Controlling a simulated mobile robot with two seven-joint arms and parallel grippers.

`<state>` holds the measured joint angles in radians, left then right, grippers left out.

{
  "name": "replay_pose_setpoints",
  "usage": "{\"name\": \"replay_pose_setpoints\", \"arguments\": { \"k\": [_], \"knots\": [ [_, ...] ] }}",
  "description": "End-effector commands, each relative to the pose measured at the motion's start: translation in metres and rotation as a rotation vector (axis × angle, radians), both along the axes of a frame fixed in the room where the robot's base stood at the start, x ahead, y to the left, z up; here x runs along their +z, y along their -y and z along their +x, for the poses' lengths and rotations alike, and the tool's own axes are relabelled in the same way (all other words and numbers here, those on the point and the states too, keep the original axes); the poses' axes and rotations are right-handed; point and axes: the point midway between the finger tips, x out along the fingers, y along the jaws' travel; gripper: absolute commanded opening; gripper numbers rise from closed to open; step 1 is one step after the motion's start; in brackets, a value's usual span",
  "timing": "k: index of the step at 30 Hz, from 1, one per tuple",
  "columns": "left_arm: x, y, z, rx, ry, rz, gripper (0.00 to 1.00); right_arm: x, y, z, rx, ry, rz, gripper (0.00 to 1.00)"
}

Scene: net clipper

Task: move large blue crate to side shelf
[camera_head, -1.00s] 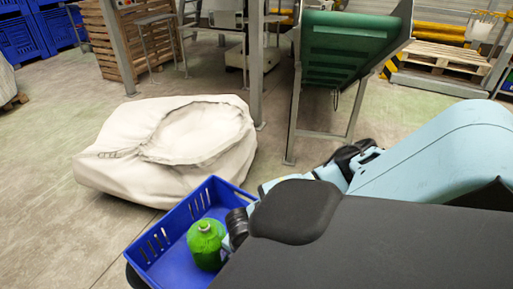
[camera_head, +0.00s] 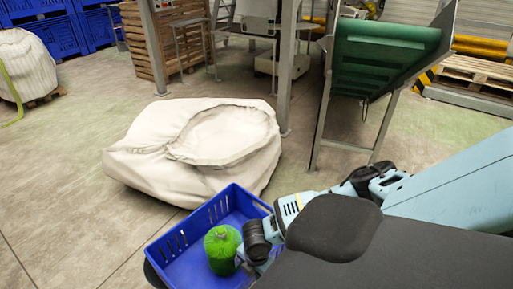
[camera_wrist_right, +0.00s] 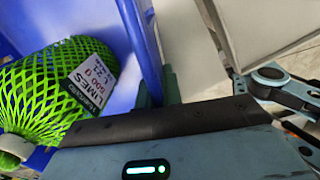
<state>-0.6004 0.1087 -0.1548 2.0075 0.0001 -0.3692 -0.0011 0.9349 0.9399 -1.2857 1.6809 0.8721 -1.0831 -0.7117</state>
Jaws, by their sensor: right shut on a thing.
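The blue crate (camera_head: 178,240) has slotted side walls and is at the lower middle of the head view. A green net bag of limes (camera_head: 222,250) is inside it; in the right wrist view the net (camera_wrist_right: 60,85) carries a white label. My right gripper (camera_head: 262,248) is at the crate's right side, partly hidden behind my own dark body. In the right wrist view it is shut on the crate's wall (camera_wrist_right: 138,45). My left gripper is not seen in the head view. I cannot pick out the side shelf.
A large whitish sack (camera_head: 195,150) lies on the floor just beyond the crate. A green conveyor (camera_head: 385,60) on metal legs stands behind, to the right. Wooden slats (camera_head: 165,45) and stacked blue crates (camera_head: 45,35) are at the back left. The floor at left is open.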

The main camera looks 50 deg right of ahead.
Motion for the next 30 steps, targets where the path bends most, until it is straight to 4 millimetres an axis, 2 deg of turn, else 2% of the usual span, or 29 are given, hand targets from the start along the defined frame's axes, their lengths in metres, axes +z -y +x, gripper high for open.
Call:
{"name": "replay_pose_setpoints", "arguments": {
  "k": [1,10,11,15,24,30],
  "knots": [
    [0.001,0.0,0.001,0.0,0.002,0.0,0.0,0.004,-0.001,0.006,0.001,0.014,0.003,0.0],
    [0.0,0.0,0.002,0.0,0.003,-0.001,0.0,0.001,-0.001,0.005,0.0,0.013,0.003,0.0],
    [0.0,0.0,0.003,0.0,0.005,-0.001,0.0,-0.001,0.0,0.001,0.0,0.001,0.0,0.11],
    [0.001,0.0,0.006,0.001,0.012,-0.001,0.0,-0.001,0.0,0.001,0.0,0.002,0.0,0.29],
    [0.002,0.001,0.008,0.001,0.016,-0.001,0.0,0.0,0.0,0.001,0.0,0.002,0.0,0.29],
    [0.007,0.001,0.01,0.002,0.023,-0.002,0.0,0.021,0.0,0.002,0.001,0.005,0.001,0.29]
  ]
}}
